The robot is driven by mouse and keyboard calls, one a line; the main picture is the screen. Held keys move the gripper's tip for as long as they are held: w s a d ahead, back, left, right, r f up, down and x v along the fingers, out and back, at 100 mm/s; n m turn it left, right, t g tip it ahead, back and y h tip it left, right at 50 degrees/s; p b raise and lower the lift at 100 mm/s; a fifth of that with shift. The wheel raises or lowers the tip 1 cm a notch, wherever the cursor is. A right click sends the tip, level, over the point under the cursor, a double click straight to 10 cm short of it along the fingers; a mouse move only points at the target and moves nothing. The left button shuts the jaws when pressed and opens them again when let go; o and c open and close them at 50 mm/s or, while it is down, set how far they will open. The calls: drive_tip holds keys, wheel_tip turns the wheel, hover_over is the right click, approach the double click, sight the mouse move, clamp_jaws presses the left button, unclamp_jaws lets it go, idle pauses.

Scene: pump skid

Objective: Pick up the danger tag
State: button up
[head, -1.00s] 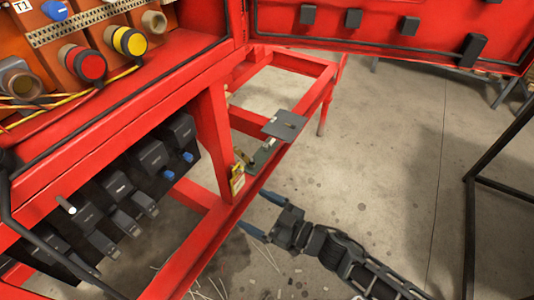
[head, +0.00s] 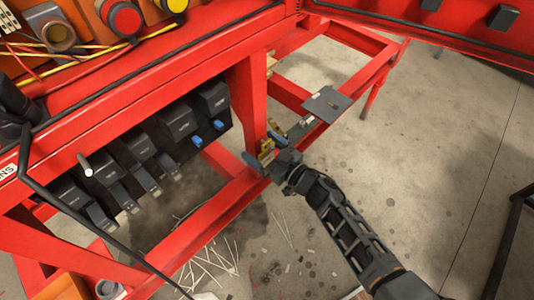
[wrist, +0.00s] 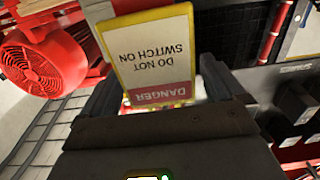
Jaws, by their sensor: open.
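The danger tag (wrist: 155,55) is a yellow-edged card with a white face, a red DANGER band and the words DO NOT SWITCH ON. In the wrist view it appears upside down, between the two open fingers of my gripper (wrist: 155,90). In the head view the tag (head: 266,150) shows as a small yellow piece by the red post, partly hidden by my gripper (head: 262,157). My fingers are on either side of it; I cannot tell whether they touch it.
A red frame post (head: 250,100) and lower rail stand close to my gripper. A grey plate (head: 326,103) lies on the rail to the right. Dark breaker blocks (head: 170,130) line the left. A red finned motor (wrist: 42,65) shows in the wrist view.

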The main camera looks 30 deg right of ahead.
drive_tip(key=shift+w, duration=0.1)
drive_tip(key=c, duration=1)
drive_tip(key=shift+r, duration=0.1)
drive_tip(key=shift+c, duration=0.2)
drive_tip(key=shift+r, duration=0.25)
drive_tip(key=v, duration=1.8)
drive_tip(key=shift+r+b, duration=0.35)
drive_tip(key=shift+r, duration=0.1)
